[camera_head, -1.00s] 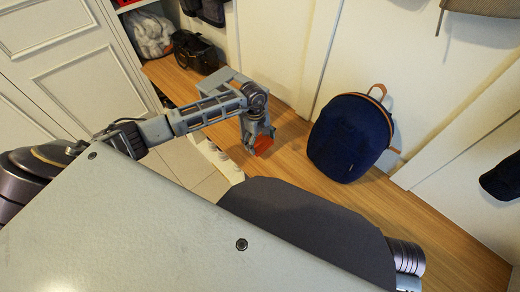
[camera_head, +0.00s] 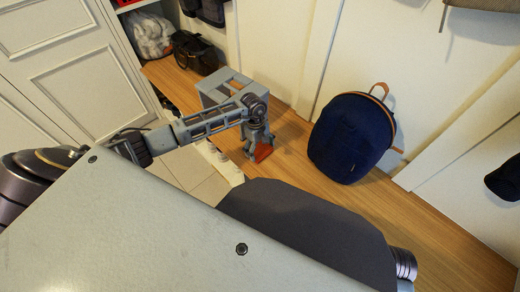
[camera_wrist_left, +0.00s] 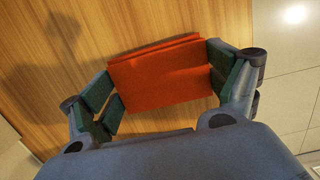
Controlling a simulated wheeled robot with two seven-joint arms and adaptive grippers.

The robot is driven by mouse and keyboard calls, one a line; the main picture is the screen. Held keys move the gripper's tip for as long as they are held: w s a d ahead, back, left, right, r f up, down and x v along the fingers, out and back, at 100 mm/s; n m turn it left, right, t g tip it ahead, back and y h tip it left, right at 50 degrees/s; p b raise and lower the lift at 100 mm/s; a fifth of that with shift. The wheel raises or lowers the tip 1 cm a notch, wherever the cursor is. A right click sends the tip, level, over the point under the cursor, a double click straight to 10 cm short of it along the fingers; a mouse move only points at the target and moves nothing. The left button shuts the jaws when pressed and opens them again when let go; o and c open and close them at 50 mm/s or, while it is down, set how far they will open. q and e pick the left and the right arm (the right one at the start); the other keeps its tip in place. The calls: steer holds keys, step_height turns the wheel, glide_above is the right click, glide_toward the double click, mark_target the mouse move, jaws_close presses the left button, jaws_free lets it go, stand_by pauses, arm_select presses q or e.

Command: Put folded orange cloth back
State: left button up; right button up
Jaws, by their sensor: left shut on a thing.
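The folded orange cloth (camera_head: 264,153) is at the wooden bench, left of the navy backpack. My left gripper (camera_head: 258,146) points down at it and is shut on it. In the left wrist view the cloth (camera_wrist_left: 165,78) spans the space between the padded fingers (camera_wrist_left: 162,84), flat and folded, with bench wood behind it. Whether it touches the bench or hangs just above it, I cannot tell. My right gripper is not in view.
The navy backpack (camera_head: 350,138) stands on the wooden bench (camera_head: 425,225) against the wall panels. A black bag (camera_head: 194,52) sits at the bench's far end beside a clear plastic bag (camera_head: 148,36). White cabinet doors (camera_head: 70,60) stand at left.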

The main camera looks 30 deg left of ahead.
mark_target(259, 148)
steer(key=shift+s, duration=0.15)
arm_select(q)
steer(key=shift+f, duration=0.1)
steer(key=o, duration=0.8)
steer(key=shift+c, duration=0.2)
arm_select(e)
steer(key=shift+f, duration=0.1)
